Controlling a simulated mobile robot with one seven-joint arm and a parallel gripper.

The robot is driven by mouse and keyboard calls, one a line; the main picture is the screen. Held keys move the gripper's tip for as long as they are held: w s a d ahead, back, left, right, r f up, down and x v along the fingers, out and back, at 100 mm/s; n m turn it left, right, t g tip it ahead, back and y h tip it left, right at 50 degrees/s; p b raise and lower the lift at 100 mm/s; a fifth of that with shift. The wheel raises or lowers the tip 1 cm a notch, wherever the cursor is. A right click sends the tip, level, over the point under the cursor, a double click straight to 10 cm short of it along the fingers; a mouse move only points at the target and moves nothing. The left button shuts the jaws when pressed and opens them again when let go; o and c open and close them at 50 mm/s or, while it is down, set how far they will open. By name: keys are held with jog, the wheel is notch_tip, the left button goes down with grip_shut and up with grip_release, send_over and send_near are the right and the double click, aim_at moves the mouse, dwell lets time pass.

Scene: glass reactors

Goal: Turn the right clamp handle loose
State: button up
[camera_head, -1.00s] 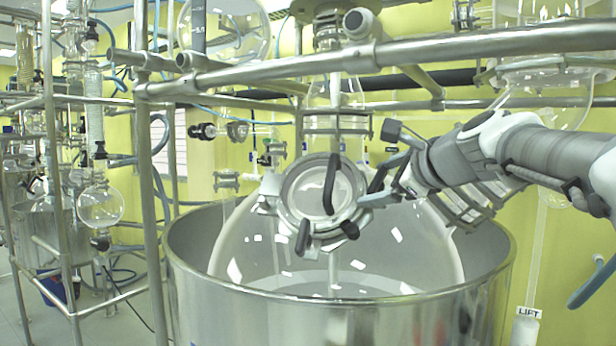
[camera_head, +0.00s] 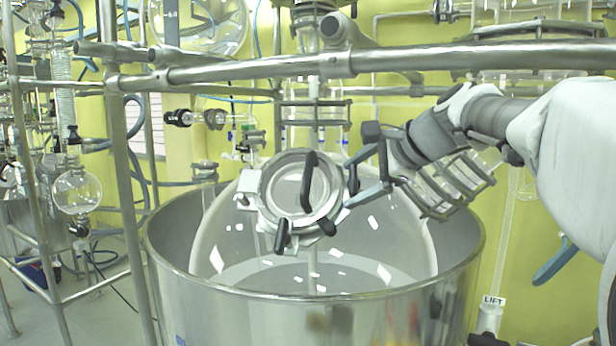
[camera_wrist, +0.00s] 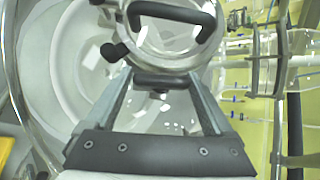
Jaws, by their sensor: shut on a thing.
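The round port (camera_head: 300,190) of the big glass flask has a metal clamp ring and a lid with a black bar handle (camera_head: 307,182). My gripper (camera_head: 362,182) reaches in from the right and is shut on the right clamp handle (camera_head: 352,180) at the ring's right edge. In the wrist view, this dark handle (camera_wrist: 163,80) lies across between my two fingertips, just below the ring. The exact finger contact is small and partly hidden in the head view.
A steel vessel (camera_head: 310,325) surrounds the flask. A thick horizontal rail (camera_head: 440,59) crosses above the port, and a vertical post (camera_head: 118,170) stands at left. More glassware (camera_head: 78,190) and frames stand farther left. A blue lever (camera_head: 555,262) hangs at right.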

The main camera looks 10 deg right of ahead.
jog(key=shift+r, duration=0.35)
jog(key=o, duration=1.1)
jog(key=shift+w, duration=0.1)
jog(key=shift+f, duration=0.1)
jog(key=shift+d, duration=0.1)
jog(key=shift+s+d+r, duration=0.15)
jog(key=shift+s+r, duration=0.1)
jog(key=shift+s, duration=0.05)
jog(key=s+d+b, duration=0.1)
jog(key=s+d, duration=0.1)
jog(key=s, duration=0.1)
jog(key=s+d+b, duration=0.1)
jog(key=s+d, duration=0.1)
jog(key=s, duration=0.2)
jog(key=s+d+b, duration=0.1)
jog(key=s+d, duration=0.1)
jog(key=s, duration=0.1)
jog(key=shift+s+d, duration=0.1)
jog(key=shift+s, duration=0.25)
